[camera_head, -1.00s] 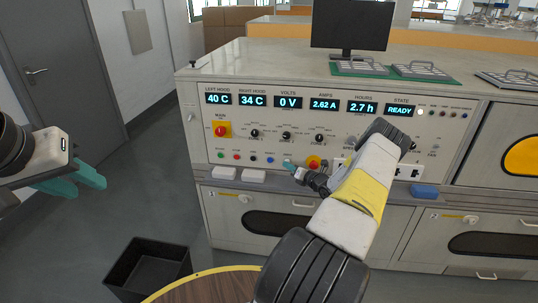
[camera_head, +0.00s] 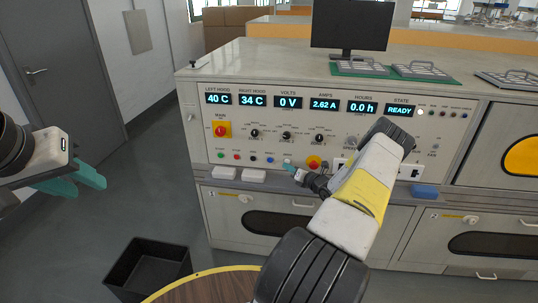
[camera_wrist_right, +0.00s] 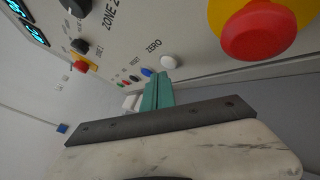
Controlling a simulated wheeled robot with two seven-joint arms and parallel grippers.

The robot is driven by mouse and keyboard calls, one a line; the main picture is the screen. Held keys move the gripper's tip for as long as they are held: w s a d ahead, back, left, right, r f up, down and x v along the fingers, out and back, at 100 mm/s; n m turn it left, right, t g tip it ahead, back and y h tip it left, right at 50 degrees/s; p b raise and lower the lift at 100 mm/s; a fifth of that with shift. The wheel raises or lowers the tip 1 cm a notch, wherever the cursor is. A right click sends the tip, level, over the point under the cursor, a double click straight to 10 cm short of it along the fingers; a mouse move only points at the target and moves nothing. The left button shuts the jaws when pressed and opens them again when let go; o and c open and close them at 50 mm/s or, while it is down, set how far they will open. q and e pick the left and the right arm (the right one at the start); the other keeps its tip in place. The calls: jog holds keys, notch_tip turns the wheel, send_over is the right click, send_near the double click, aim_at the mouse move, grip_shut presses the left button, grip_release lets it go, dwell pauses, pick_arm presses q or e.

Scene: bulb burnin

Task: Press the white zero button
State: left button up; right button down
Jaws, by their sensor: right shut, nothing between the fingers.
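The white zero button (camera_wrist_right: 168,62) sits on the panel beside the label ZERO in the right wrist view. In the head view it is a small pale spot (camera_head: 287,161) at the end of the button row. My right gripper (camera_head: 288,167) is shut and empty, its teal fingertips just short of the button. In the right wrist view the fingertips (camera_wrist_right: 157,79) lie just below the button, seemingly apart from it. The HOURS display (camera_head: 362,108) reads 0.0 h. My left gripper (camera_head: 90,188) is open and empty at the far left, away from the panel.
A red and yellow emergency knob (camera_head: 314,162) is right of the zero button; it looms large in the wrist view (camera_wrist_right: 258,30). A blue button (camera_head: 270,160) is on the other side. A black bin (camera_head: 148,268) and a round wooden top (camera_head: 215,287) stand in front.

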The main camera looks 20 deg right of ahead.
jog(key=shift+s, duration=0.1)
jog(key=shift+s+a, duration=0.45)
jog(key=shift+s, duration=0.25)
jog(key=shift+s+a, duration=0.45)
jog(key=shift+s, duration=0.25)
jog(key=shift+s+a, duration=0.45)
jog(key=shift+s, duration=0.25)
